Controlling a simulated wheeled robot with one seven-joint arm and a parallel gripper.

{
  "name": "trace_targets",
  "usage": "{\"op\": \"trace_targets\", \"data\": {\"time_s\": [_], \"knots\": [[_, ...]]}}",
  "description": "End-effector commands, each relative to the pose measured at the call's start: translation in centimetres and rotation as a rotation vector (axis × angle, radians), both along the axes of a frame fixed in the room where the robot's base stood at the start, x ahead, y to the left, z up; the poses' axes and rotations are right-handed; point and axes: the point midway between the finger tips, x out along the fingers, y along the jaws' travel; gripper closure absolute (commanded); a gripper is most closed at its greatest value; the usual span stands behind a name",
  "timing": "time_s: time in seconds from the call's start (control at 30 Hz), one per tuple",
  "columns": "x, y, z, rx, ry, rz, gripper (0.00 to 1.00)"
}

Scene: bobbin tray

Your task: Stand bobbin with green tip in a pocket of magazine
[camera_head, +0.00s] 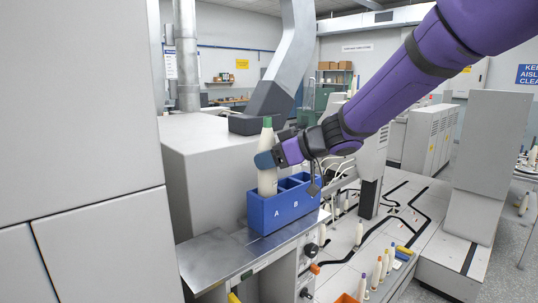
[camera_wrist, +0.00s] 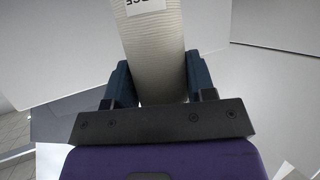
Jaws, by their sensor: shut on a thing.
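The bobbin with green tip (camera_head: 267,180) is cream-coloured and stands upright, green end up. My gripper (camera_head: 268,159) is shut on its upper part. The wrist view shows the bobbin (camera_wrist: 155,55) between the two dark blue fingers (camera_wrist: 153,85), with part of a printed label on it.
The magazine stands on a grey metal shelf (camera_head: 212,255) beside a large grey machine housing (camera_head: 205,160). A grey duct (camera_head: 290,60) rises behind. Several other bobbins stand to the lower right, near an orange bin (camera_head: 346,299). The shelf left of the magazine is clear.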

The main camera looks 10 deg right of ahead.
Motion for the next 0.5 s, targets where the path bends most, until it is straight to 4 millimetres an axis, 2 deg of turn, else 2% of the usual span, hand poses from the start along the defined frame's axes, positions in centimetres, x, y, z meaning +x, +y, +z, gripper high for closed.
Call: {"op": "trace_targets", "data": {"time_s": [0.5], "knots": [[0.0, 0.0, -1.3, 0.001, 0.001, 0.001, 0.76]]}}
